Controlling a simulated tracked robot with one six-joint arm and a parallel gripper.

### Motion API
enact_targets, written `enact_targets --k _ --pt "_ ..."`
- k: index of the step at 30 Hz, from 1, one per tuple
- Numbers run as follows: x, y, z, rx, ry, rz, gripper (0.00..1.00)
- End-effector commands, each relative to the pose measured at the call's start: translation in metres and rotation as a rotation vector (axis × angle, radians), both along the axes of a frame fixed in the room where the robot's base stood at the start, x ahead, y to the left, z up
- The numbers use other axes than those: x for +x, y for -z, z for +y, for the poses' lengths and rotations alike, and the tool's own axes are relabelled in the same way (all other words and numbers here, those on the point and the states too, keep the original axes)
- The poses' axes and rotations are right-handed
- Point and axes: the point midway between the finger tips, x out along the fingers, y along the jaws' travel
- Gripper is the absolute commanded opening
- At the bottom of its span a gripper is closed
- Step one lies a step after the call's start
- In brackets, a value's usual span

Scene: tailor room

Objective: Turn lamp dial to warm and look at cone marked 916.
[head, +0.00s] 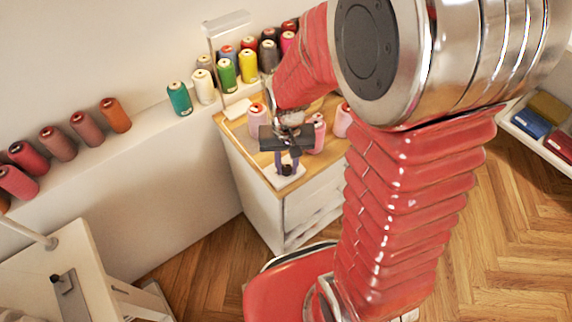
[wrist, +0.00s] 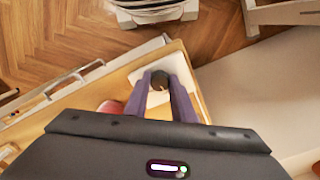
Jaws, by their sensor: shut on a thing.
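My gripper (head: 287,168) points down over the front of a wood-topped white cabinet (head: 274,222). Its purple fingers are shut on a dark round dial on a small white base (head: 291,182). In the wrist view the dial (wrist: 160,79) sits between the fingertips, on the white base (wrist: 197,84). The dial's setting cannot be read. A lamp with a white head (head: 226,22) and thin post stands at the cabinet's back. Pink cones (head: 257,119) (head: 319,138) (head: 342,121) stand on the cabinet top, partly behind my arm. No number, 916 included, is legible.
A wall ledge (head: 150,121) holds several coloured thread cones, including green (head: 227,74) and yellow (head: 248,66). A white table (head: 55,275) stands at lower left. A shelf with folded cloth (head: 530,122) is at right. Wooden floor (head: 515,230) shows at lower right.

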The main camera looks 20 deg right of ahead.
Motion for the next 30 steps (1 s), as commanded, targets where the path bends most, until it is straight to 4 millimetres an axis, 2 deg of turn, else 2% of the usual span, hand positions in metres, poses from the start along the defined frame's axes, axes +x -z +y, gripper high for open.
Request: enact_targets --k 9,10,17,25,30 --pt "-0.0001 0.0000 0.0000 0.000 0.000 0.000 0.01" --pt "-0.0001 0.0000 0.0000 0.000 0.000 0.000 0.25" --pt "0.0000 0.0000 0.0000 0.000 0.000 0.000 0.41" --pt "0.0001 -0.0005 -0.0001 0.000 -0.001 0.000 0.42" --pt "0.0003 -0.0077 -0.0001 0.000 -0.001 -0.001 0.42"
